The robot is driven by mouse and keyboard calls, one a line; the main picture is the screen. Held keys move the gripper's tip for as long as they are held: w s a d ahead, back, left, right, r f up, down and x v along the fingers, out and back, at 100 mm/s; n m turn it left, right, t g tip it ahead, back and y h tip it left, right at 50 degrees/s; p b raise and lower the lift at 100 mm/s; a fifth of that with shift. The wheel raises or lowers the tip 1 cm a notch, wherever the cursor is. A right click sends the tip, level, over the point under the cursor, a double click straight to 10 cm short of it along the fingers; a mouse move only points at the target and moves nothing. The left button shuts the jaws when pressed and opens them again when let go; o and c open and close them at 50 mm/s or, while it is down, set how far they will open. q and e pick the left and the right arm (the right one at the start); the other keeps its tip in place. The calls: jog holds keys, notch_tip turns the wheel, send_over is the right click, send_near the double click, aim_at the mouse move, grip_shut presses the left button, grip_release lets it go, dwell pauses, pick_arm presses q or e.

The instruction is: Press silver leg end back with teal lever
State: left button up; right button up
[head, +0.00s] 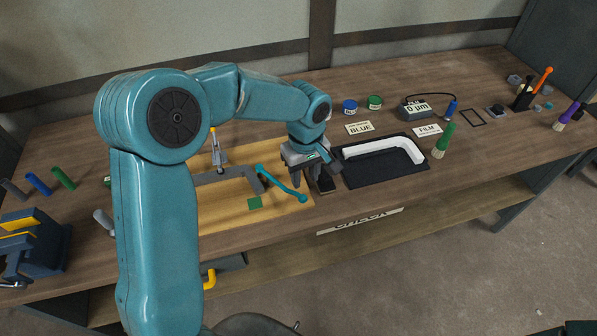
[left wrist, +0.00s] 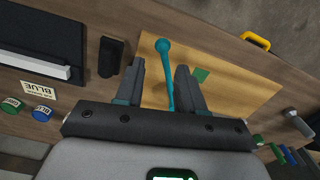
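The teal lever (head: 283,184), a bent rod with rounded ends, sits over the wooden board in the head view. The grey, silver-looking bent leg (head: 245,172) lies on that board left of the lever; my arm hides part of it, and which end is meant is unclear. My left gripper (head: 312,184) hangs just right of the lever in the head view. In the left wrist view its fingers (left wrist: 161,82) are apart, with the teal lever (left wrist: 168,75) showing between or beyond them; contact cannot be told. My right gripper is not in view.
A clamp with an orange tip (head: 216,150) stands on the board (head: 285,213). A black block (head: 323,184) is by the gripper. A black tray (head: 385,178) holds a white bent piece (head: 385,150).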

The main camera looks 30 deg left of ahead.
aim_at(301, 197)
pick_arm(q)
jog(key=shift+s+d+f+b, duration=0.15)
jog(key=shift+f+b, duration=0.15)
jog(key=shift+f, duration=0.15)
jog(key=f+b, duration=0.2)
jog(key=f, duration=0.1)
jog(key=f+b, duration=0.2)
jog(key=f, duration=0.2)
jog(key=shift+s+f, duration=0.2)
jog(key=shift+f, duration=0.05)
jog(key=shift+a+r, duration=0.25)
jog(key=c, duration=0.4)
jog(key=shift+w, duration=0.1)
jog(key=shift+c, duration=0.7)
jog(key=shift+s+a, duration=0.15)
jog(key=shift+s, duration=0.05)
jog(key=shift+s+a+r+b, duration=0.15)
jog(key=shift+s+b, duration=0.1)
jog(key=shift+s, duration=0.2)
jog(key=shift+s+a+f+b, duration=0.15)
jog(key=shift+s+b, duration=0.1)
jog(key=shift+s, duration=0.2)
jog(key=shift+s+a+b, duration=0.25)
jog(key=shift+s, duration=0.4)
jog(key=shift+s+a+b, duration=0.2)
jog(key=shift+s, duration=0.4)
